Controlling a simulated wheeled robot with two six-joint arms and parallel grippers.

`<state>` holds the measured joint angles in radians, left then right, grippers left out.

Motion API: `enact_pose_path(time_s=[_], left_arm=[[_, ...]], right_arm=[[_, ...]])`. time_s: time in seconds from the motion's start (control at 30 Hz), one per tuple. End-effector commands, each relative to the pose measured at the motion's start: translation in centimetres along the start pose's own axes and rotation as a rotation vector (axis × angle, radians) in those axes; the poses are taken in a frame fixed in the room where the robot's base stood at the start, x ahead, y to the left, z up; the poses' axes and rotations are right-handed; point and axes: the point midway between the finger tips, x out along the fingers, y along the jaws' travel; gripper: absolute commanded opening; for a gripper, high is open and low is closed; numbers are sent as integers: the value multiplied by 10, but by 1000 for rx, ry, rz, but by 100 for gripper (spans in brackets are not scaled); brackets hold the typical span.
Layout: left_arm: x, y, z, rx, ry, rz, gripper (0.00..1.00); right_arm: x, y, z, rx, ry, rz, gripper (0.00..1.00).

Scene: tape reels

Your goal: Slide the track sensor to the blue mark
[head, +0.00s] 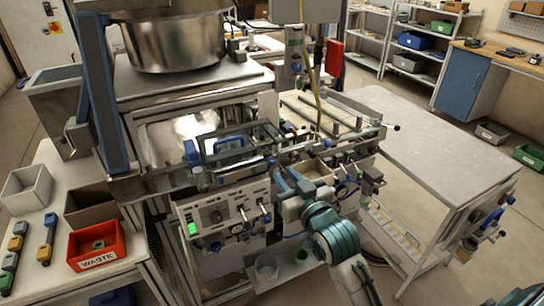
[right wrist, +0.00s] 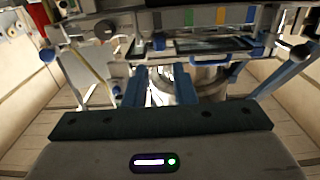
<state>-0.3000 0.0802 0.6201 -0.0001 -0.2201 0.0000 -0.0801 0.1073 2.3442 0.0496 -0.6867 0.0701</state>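My right gripper (head: 287,178) reaches up to the front of the feeder machine, below its rail. In the right wrist view its two blue fingers (right wrist: 162,84) stand apart with a gap between them, and I see nothing held. A rail strip there carries a green mark (right wrist: 188,17), an orange mark (right wrist: 220,15) and a blue mark (right wrist: 250,14), the blue one to the right. A blue knob (right wrist: 158,41) sits under the strip, left of the green mark. I cannot tell for certain which part is the track sensor. My left gripper is not in view.
A control panel (head: 218,216) with a green light is left of my right arm. A red waste bin (head: 97,246) and grey bins stand on the left table. A bare grey table (head: 430,150) lies to the right. Blue knobs and levers crowd the machine's front.

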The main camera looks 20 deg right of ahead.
Motion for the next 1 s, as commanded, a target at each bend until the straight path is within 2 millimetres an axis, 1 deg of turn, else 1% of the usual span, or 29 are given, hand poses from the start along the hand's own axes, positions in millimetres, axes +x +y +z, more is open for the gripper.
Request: enact_pose_path(time_s=[0.03,0.2,0.3,0.4,0.57,0.83,0.93,0.97,1.0], left_arm=[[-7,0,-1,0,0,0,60],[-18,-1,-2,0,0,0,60],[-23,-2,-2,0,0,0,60],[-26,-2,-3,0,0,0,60],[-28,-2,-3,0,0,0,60],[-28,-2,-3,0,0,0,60],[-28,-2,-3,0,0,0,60],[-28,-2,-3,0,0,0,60],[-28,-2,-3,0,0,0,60]], right_arm=[[11,0,-4,2,0,1,24],[44,0,-3,1,-2,1,24],[60,0,-2,0,-3,1,24],[72,0,-1,0,-3,1,24],[80,0,0,-1,-2,0,24],[81,0,1,-1,-3,1,24],[81,0,1,-1,-3,1,4],[81,0,1,-1,-3,1,0],[81,0,1,-1,-3,1,0]])
